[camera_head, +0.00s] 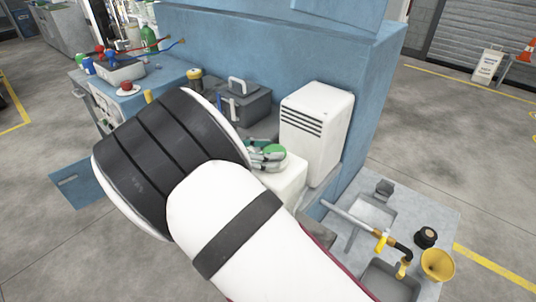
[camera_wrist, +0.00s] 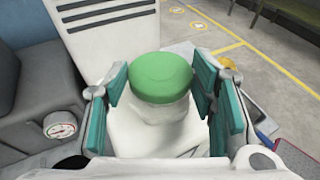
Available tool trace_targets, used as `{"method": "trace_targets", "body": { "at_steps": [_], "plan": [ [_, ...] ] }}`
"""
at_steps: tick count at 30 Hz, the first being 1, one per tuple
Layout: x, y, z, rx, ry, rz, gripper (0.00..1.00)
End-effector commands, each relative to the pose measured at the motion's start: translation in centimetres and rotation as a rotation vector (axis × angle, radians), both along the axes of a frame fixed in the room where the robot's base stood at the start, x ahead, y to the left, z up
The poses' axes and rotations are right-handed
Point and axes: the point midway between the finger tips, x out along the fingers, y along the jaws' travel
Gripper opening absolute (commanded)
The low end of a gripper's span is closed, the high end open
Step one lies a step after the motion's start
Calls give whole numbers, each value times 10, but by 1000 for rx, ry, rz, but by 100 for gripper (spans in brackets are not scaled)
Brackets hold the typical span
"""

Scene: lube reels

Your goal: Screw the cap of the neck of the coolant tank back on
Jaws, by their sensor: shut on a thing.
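The green cap (camera_wrist: 160,75) sits in the middle of the wrist view, over the whitish neck (camera_wrist: 160,108) of the coolant tank. The white tank (camera_wrist: 145,140) is below it. In the head view the cap (camera_head: 275,151) shows above the tank (camera_head: 287,178), partly hidden by my gripper and arm. My gripper (camera_wrist: 160,88) is shut on the cap, with teal-padded fingers on its left and right sides. The cap looks about level over the neck. I cannot tell how far the threads are engaged.
A white vented unit (camera_head: 316,130) stands close behind the tank. A dark grey toolbox (camera_head: 245,105) is to the left. A gauge (camera_wrist: 60,125) is at the left of the wrist view. A sink bench with a yellow funnel (camera_head: 437,263) is at the right.

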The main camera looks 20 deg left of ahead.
Motion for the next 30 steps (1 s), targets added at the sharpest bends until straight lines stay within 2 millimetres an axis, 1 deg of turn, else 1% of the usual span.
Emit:
{"method": "trace_targets", "body": {
  "at_steps": [1, 13, 24, 25, 26, 27, 30],
  "plan": [
    [4, 0, 0, 3, -7, -19, 21],
    [6, 2, 0, 1, -8, -158, 21],
    [5, 2, 2, -1, -5, -179, 21],
    [5, 2, 2, -1, -5, -179, 58],
    [5, 2, 2, -1, -5, -179, 65],
    [5, 2, 2, 0, -4, -179, 74],
    [4, 2, 1, -1, -2, -178, 75]
  ]
}}
